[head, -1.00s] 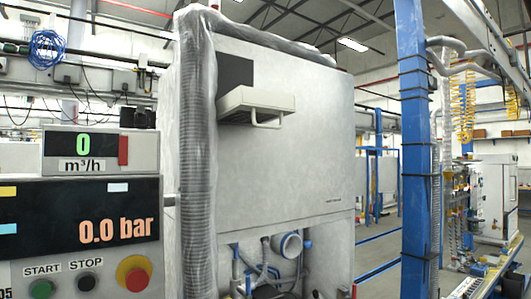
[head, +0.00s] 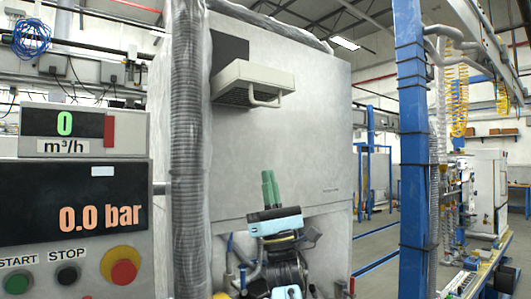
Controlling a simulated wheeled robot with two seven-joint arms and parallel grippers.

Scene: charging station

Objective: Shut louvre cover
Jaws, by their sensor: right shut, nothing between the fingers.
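The louvre cover (head: 256,76) is a pale flap with a bar handle (head: 265,101) on its front edge. It is on the upper part of the large grey cabinet (head: 300,150) and stands out from its face, raised, with a dark opening (head: 230,48) behind and above it. My right gripper (head: 269,178) is in front of the cabinet's lower part, below the flap and apart from it. Its green fingers point up and are closed together with nothing between them. My left gripper is not in view.
A ribbed hose (head: 188,150) runs down the cabinet's left edge. A control panel (head: 70,210) with a 0.0 bar display and a red knob (head: 123,272) stands at left. A blue post (head: 413,150) stands at right.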

